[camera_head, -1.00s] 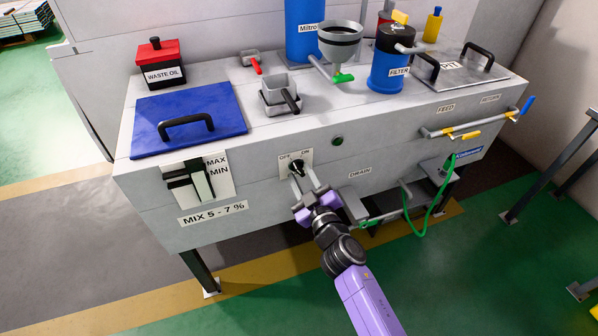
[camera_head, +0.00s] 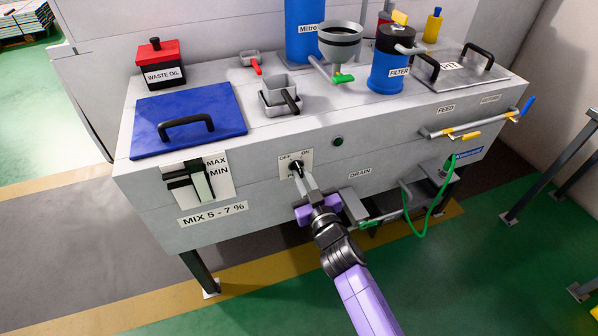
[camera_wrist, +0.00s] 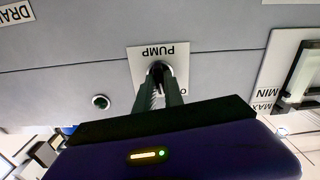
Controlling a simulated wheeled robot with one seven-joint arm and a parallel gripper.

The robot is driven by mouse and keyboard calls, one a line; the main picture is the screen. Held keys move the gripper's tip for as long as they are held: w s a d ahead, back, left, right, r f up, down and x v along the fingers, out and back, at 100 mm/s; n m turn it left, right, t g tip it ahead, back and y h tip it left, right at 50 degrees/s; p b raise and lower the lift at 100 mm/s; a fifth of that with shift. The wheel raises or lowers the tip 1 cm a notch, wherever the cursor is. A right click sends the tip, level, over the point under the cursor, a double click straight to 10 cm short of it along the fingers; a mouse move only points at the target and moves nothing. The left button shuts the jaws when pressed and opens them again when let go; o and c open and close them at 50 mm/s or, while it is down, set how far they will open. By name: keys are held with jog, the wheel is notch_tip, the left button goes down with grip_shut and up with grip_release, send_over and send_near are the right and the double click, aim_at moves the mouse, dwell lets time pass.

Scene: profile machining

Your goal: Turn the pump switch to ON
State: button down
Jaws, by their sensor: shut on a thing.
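The pump switch (camera_head: 296,166) is a small dark knob on a white plate (camera_head: 307,158) marked OFF at left and ON at right, on the front of the grey tank. My gripper (camera_head: 304,176) reaches it from below and in front, its two fingers close together and shut on the knob. In the wrist view the plate (camera_wrist: 171,51) reads PUMP upside down, and the fingertips (camera_wrist: 158,72) meet at the knob. The fingers hide most of the knob, so its exact pointing is hard to tell.
A round green button (camera_head: 337,141) sits right of the switch plate. A level gauge (camera_head: 190,184) is to the left. A drain pipe with a green handle (camera_head: 369,224) and a green hose (camera_head: 411,229) are at lower right, near my wrist.

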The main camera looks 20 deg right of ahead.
dwell(0.3)
jog(key=m, duration=0.4)
jog(key=shift+m, duration=0.4)
jog(key=m, duration=0.2)
jog(key=shift+f+m+b, duration=0.1)
jog(key=shift+m+b, duration=0.2)
jog(key=c, duration=1.3)
grip_release()
jog(key=shift+s, duration=0.1)
jog(key=shift+s+p, duration=1.65)
jog(key=shift+s, duration=1.8)
